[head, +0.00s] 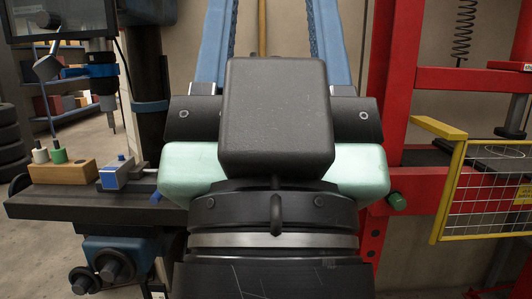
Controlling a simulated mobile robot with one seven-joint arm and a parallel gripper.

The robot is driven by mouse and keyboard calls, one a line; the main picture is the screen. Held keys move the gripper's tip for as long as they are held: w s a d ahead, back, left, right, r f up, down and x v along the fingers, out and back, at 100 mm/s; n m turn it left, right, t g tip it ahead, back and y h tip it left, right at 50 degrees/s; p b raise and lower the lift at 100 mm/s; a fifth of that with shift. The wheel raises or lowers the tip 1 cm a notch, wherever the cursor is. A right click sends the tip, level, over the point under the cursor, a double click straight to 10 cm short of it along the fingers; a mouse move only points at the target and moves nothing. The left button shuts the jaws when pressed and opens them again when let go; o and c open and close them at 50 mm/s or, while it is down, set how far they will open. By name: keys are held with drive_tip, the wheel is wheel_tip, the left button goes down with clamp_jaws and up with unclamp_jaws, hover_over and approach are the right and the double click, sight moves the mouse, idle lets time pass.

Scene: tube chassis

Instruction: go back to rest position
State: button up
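Dark and mint-green parts fill the middle of the head view, from the bottom edge to above the centre. They look like links of my own arm, seen from close behind. I cannot make out any gripper fingers, and whatever lies directly behind these parts is hidden. No held object shows.
At left, a drill press table (95,209) carries a wooden block (62,172) with small holders and a blue-grey vise (118,172). At right stand a red frame (398,70) and a yellow mesh guard (490,200). Blue beams (330,40) rise behind. Floor (90,145) shows at left.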

wheel_tip(320, 180, up, 36)
drive_tip(key=p, duration=3.5)
drive_tip(key=shift+w+a+r, duration=0.2)
drive_tip(key=shift+w+a, duration=0.05)
drive_tip(key=shift+w, duration=0.1)
drive_tip(key=shift+a, duration=0.1)
